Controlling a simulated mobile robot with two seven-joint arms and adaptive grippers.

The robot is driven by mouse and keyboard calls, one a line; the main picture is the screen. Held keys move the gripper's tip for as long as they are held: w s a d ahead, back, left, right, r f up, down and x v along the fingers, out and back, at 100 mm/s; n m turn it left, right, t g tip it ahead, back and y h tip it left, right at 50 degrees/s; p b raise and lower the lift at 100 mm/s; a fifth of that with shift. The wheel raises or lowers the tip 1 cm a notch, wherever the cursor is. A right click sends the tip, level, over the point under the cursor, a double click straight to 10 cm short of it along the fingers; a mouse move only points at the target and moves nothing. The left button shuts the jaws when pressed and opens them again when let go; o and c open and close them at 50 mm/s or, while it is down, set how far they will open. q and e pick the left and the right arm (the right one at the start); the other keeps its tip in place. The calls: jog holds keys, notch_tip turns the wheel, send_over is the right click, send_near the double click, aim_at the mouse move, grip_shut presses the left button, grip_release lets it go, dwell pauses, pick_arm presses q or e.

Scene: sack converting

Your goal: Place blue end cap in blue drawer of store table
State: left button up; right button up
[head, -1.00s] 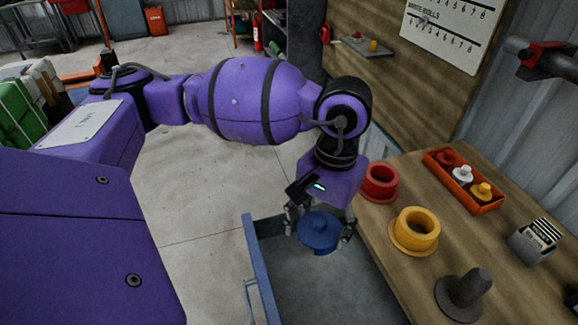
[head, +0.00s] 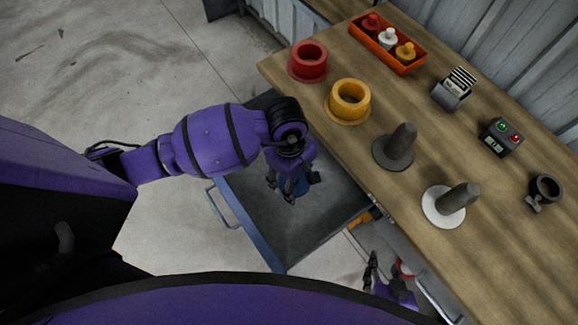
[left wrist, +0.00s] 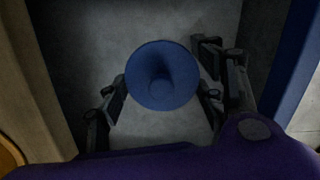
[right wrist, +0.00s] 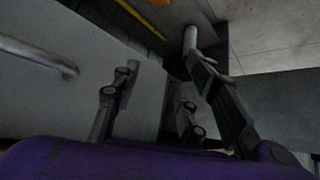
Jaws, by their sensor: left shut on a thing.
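My left gripper (head: 287,192) is shut on the blue end cap (left wrist: 162,75), which appears as a round blue disc with a central hollow between the fingers in the left wrist view. In the head view the cap (head: 291,185) is mostly hidden by the gripper and shows inside the outline of the open blue drawer (head: 248,232). The drawer has a blue front and a bare grey floor. I cannot tell whether the cap touches the floor. My right gripper (head: 388,274) is low beside the table, and its fingers stand apart and empty in the right wrist view (right wrist: 160,85).
The wooden store table (head: 420,190) carries a red ring (head: 309,60), a yellow ring (head: 349,100), grey posts on dark (head: 395,148) and white (head: 443,208) bases, an orange tray (head: 380,52) and a button box (head: 500,138). Open floor lies to the left.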

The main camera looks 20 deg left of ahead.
pick_arm(q)
jog(key=w+a+f, duration=0.1)
jog(key=w+f, duration=0.1)
jog(key=w+a+f, duration=0.1)
jog(key=w+f, duration=0.1)
jog(key=f, duration=0.1)
jog(key=w+a+f, duration=0.2)
jog(key=w, duration=0.1)
jog(key=shift+f, duration=0.15)
jog(key=shift+f+b, duration=0.3)
jog(key=shift+f, duration=1.25)
jog(key=shift+a+f, duration=0.1)
jog(key=o, duration=0.6)
jog(key=shift+f, duration=0.15)
jog(key=o, duration=0.5)
jog(key=shift+c, duration=0.2)
notch_tip(320, 180, up, 12)
jog(key=a, duration=0.1)
jog(key=shift+w+r+p, duration=0.25)
jog(key=shift+w+p, duration=0.05)
jog(key=shift+w, duration=0.05)
jog(key=shift+a, duration=0.1)
